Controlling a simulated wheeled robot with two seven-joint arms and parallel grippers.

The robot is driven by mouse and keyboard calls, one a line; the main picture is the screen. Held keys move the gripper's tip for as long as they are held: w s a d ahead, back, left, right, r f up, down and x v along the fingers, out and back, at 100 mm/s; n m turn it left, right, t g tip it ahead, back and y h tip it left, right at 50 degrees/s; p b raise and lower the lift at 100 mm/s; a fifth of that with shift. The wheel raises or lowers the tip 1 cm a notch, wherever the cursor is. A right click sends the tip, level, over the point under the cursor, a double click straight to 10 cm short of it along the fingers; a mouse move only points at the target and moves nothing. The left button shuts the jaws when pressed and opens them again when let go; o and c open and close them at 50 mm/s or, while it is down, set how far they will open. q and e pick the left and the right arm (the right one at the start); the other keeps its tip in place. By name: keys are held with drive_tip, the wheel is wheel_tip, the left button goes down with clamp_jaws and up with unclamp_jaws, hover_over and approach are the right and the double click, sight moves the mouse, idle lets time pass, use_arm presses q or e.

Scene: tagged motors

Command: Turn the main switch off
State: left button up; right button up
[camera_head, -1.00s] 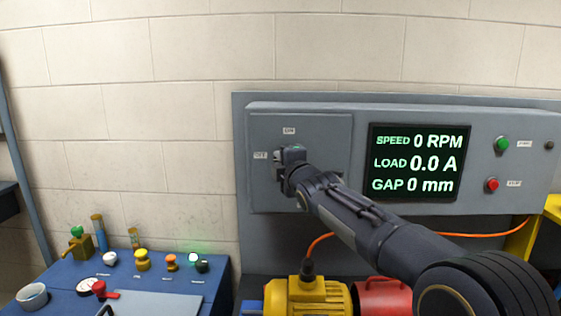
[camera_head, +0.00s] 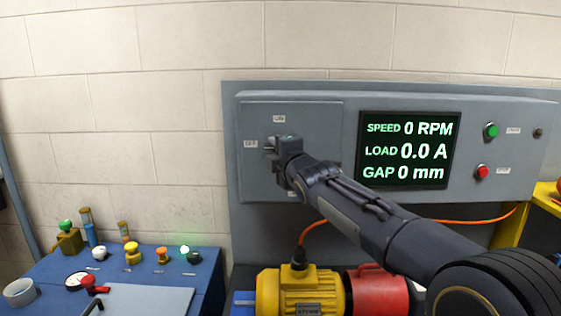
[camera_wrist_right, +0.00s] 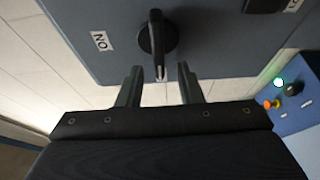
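The main switch shows in the right wrist view as a black rotary knob (camera_wrist_right: 157,38) with a bar handle on the grey panel. An ON label (camera_wrist_right: 100,40) is beside it. In the head view ON is above the switch and another small label (camera_head: 251,144) is to its left; the handle lies toward that left label. My right gripper (camera_head: 284,148) is at the switch and hides most of it. In the wrist view its fingers (camera_wrist_right: 160,78) are spread, with the handle's end close to the gap between their tips. My left gripper is not in view.
A display (camera_head: 407,149) reads 0 RPM, 0.0 A and 0 mm. A green button (camera_head: 491,131) and a red button (camera_head: 482,172) are right of it. A yellow motor (camera_head: 298,293) and a red cylinder (camera_head: 376,292) stand below my arm. A blue bench (camera_head: 205,278) is at lower left.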

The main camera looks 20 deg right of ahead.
drive_tip(key=s+b, duration=0.2)
drive_tip(key=s, duration=0.1)
drive_tip(key=s+b, duration=0.1)
drive_tip(key=s, duration=0.1)
drive_tip(key=shift+s+d, duration=0.2)
drive_tip(key=shift+d, duration=0.15)
drive_tip(key=shift+f, duration=0.1)
drive_tip(key=s+d+f+m+g, duration=0.35)
drive_tip(key=s+f+m, duration=0.2)
drive_tip(key=f, duration=0.35)
drive_tip(key=s+d+f+m+g, duration=0.2)
drive_tip(key=s+d+f+m, duration=0.35)
drive_tip(key=f, duration=0.25)
drive_tip(key=s+a+f+m+g, duration=0.2)
drive_tip(key=s+f, duration=0.3)
drive_tip(key=s, duration=0.4)
drive_tip(key=s+a+f+m+g+y, duration=0.1)
drive_tip(key=s+a+f+m+g, duration=0.1)
drive_tip(key=s+f, duration=0.4)
drive_tip(key=s+a+f+m+g+y, duration=0.1)
drive_tip(key=s+a+f+m+g, duration=0.2)
drive_tip(key=s, duration=0.9)
wheel_tip(320, 180, down, 3)
drive_tip(key=m, duration=0.3)
drive_tip(key=shift+s+a+r, duration=0.2)
drive_tip(key=shift+a, duration=0.1)
